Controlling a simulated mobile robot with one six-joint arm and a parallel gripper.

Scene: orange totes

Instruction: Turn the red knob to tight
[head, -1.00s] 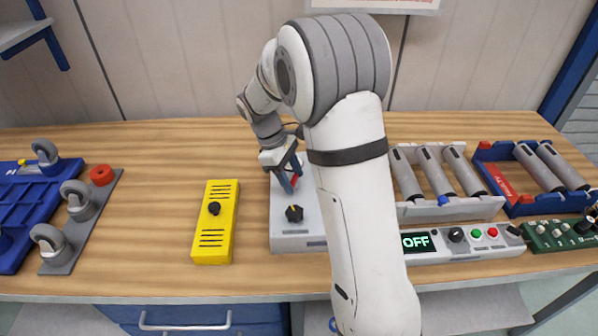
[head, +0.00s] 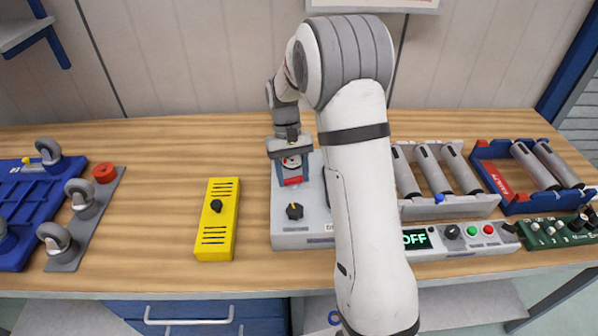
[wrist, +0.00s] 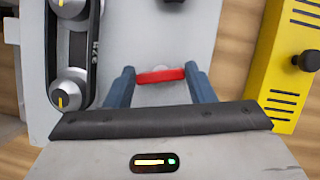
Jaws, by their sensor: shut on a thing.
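The red knob (wrist: 160,75) shows as a red bar between my fingers in the wrist view. It sits on a light grey panel (wrist: 185,42). My gripper (wrist: 160,82) is shut on the knob, with one blue finger at each end of the bar. In the head view my gripper (head: 291,178) is at the back part of the grey panel (head: 312,228), and a little red shows between the fingers. Any tight marking by the knob is not visible; my gripper and arm cover part of the panel.
A black knob (head: 294,211) is on the panel's front part. A yellow box (head: 216,235) with a black knob stands to the left. The table between the yellow box and casters is clear.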

